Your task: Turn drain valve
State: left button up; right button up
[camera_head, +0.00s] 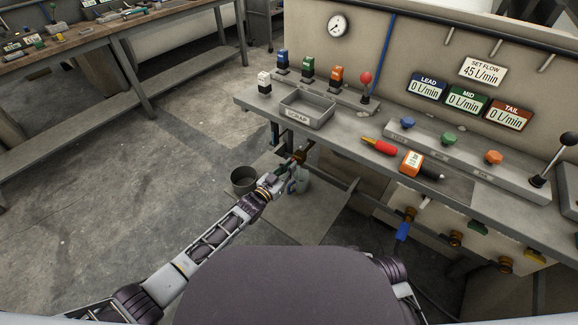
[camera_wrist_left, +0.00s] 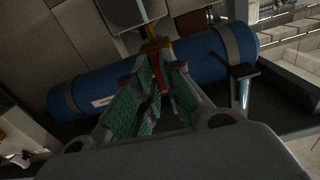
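The drain valve shows in the left wrist view as a brass body (camera_wrist_left: 157,45) with a red handle (camera_wrist_left: 155,70) below it, in front of a blue cylinder (camera_wrist_left: 190,58). My left gripper (camera_wrist_left: 160,68) has its green-padded fingers on either side of the red handle. The wrist view does not show clearly whether both pads press on it. In the head view my left gripper (camera_head: 298,160) reaches under the front edge of the bench, and the valve cannot be made out there. My right gripper is out of view.
A dark bucket (camera_head: 244,180) stands on the floor left of my left gripper. The grey bench (camera_head: 340,125) overhangs it, carrying a scrap tray (camera_head: 307,110), a red-tipped tool (camera_head: 380,146) and coloured knobs. The floor at left is clear.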

pick_arm(q)
jog(key=o, duration=0.4)
jog(key=shift+s+a, duration=0.1)
jog(key=shift+s, duration=0.05)
jog(key=p+v, duration=0.3)
jog(key=v, duration=0.2)
jog(key=shift+s+a+p, duration=0.25)
jog(key=shift+s+p, duration=0.05)
jog(key=shift+p, duration=0.1)
jog(key=shift+s, duration=0.1)
dwell(0.5)
jog(key=v, duration=1.1)
jog(key=shift+s+a, duration=0.25)
jog(key=shift+s, duration=0.05)
dwell(0.5)
